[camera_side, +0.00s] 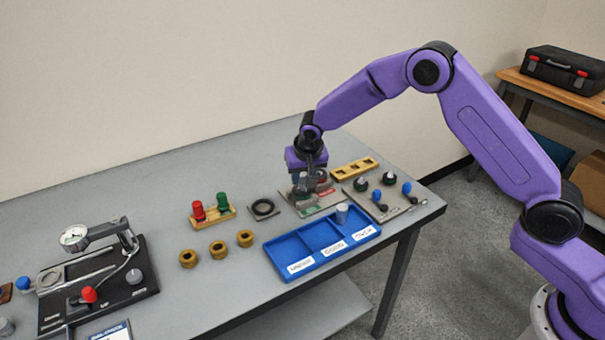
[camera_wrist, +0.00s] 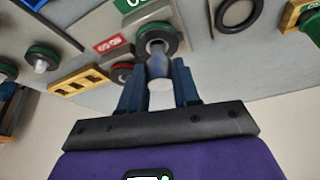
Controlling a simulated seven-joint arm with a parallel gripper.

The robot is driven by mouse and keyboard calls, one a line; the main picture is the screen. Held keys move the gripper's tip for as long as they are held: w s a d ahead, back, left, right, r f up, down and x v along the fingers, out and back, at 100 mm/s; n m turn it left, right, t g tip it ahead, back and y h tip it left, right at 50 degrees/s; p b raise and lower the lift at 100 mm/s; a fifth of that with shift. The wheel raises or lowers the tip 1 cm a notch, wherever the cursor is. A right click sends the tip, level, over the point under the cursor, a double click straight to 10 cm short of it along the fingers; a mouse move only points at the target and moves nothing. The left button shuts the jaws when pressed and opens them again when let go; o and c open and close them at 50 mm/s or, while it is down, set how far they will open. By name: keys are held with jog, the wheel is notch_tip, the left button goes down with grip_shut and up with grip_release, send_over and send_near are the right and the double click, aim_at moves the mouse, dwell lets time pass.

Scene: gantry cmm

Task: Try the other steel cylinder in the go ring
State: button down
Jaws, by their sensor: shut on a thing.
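My gripper (camera_side: 308,187) is shut on a steel cylinder, which shows between the fingers in the wrist view (camera_wrist: 160,75). The cylinder's far end overlaps the dark go ring (camera_wrist: 170,37) beside a green label; I cannot tell how far it is inside. A second dark ring (camera_wrist: 122,73) sits by a red label on the same grey plate (camera_side: 305,211). In the side view my gripper hides most of these rings and the held cylinder. Another steel cylinder (camera_side: 342,214) stands in the right compartment of the blue tray (camera_side: 296,256).
A yellow block with holes (camera_side: 341,175) lies behind the gauge plate. A plate of blue-knobbed and green-ringed parts (camera_side: 373,205) is to its right. A black ring (camera_side: 263,208), red and green plugs on a stand (camera_side: 226,216) and brass nuts (camera_side: 217,247) are left.

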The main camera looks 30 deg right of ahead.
aim_at(303, 175)
jog(key=shift+f, duration=0.8)
dwell(0.8)
jog(key=shift+r, duration=0.1)
dwell(1.0)
jog(key=shift+r, duration=3.1)
